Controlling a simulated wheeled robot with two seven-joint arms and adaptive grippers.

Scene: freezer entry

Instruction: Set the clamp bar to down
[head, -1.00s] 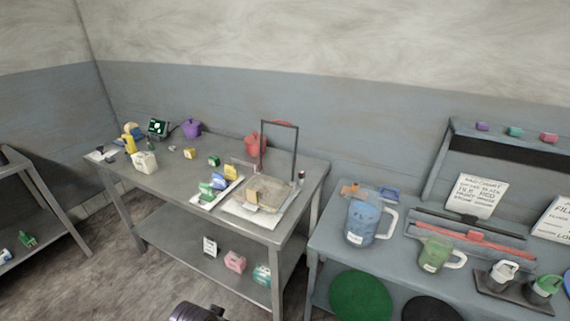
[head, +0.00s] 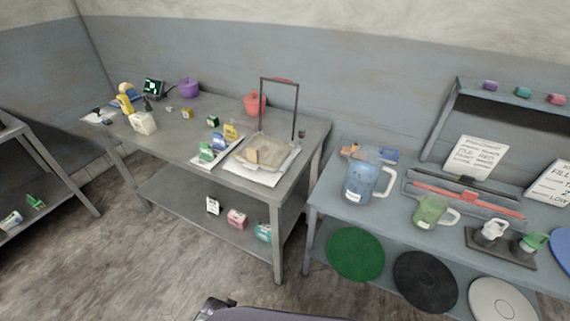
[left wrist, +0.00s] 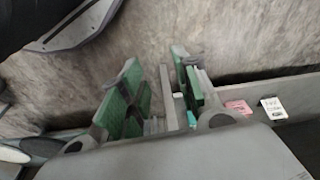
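The clamp bar appears to be the thin dark hoop (head: 296,108) with a red piece on its top edge. My right gripper is in neither current view.
The metal table (head: 180,137) also carries small coloured boxes, a purple pot (head: 189,88) and a red pot (head: 254,104). A second table on the right holds a blue jug (head: 362,183) and a green jug (head: 430,211). The floor (head: 180,255) in front is clear.

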